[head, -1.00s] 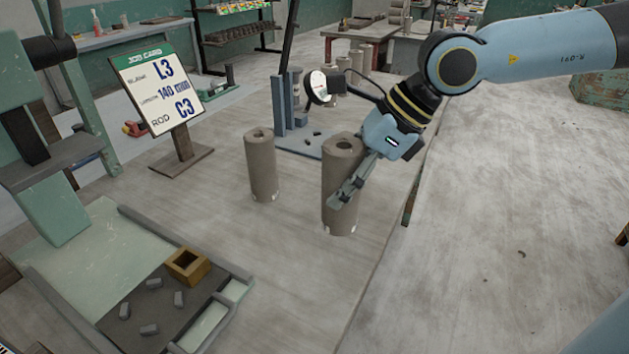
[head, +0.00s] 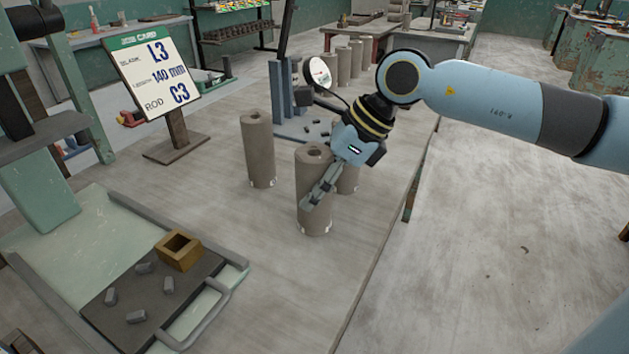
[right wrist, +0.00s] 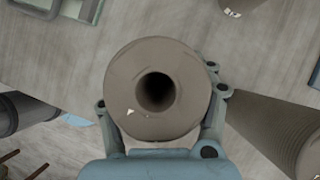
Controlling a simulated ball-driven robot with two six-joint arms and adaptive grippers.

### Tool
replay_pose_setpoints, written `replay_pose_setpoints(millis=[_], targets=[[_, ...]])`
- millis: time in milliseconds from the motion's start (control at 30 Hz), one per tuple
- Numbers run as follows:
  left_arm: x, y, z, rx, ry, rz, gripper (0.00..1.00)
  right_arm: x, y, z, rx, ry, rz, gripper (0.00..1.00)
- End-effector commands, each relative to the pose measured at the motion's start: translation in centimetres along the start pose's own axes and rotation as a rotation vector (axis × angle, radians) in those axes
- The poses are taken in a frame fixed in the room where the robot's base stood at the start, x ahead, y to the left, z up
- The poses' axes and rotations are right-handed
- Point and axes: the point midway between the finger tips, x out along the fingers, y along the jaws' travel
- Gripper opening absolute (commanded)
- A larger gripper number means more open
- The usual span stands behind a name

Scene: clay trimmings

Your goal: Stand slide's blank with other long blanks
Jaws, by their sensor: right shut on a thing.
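My right gripper (head: 322,186) is shut on a tall grey-brown clay blank (head: 312,215), a cylinder with a hole in its top. The blank is upright; I cannot tell whether its foot touches the table. In the right wrist view I look down on its round end (right wrist: 125,92), with the fingers at its sides. Another long blank (head: 259,155) stands to its left and slightly farther back. A further blank (head: 349,180) stands close behind it, partly hidden by the gripper. My left gripper is not in view.
A job card (head: 153,75) reading L3, 140 mm, C3 stands at the left. A dial gauge (head: 319,73) on a blue stand is behind the blanks. Several more blanks (head: 343,67) stand farther back. A green tray (head: 235,280) with a brass-coloured square block (head: 178,250) lies front left.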

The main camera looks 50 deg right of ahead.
Motion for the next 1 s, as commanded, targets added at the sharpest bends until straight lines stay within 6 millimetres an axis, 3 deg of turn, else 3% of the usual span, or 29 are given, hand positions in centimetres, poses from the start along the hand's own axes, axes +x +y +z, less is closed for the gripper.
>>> replay_pose_setpoints(millis=[167, 200, 400, 767, 1000], targets=[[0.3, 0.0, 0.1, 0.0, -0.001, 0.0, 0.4, 0.2, 0.0, -0.1, -0.001, -0.002, 0.0, 0.0], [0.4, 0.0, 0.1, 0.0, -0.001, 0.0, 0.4, 0.3, 0.0, -0.2, 0.0, 0.0, 0.0, 0.57], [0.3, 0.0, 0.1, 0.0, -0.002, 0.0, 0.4, 0.2, 0.0, -0.1, 0.001, 0.0, 0.0, 0.81], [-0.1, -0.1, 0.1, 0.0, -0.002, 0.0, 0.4, -0.3, 0.0, 0.0, -0.001, 0.001, -0.001, 0.81], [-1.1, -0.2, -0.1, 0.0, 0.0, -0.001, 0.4, -3.5, -0.1, -0.1, -0.006, 0.008, -0.004, 0.81]])
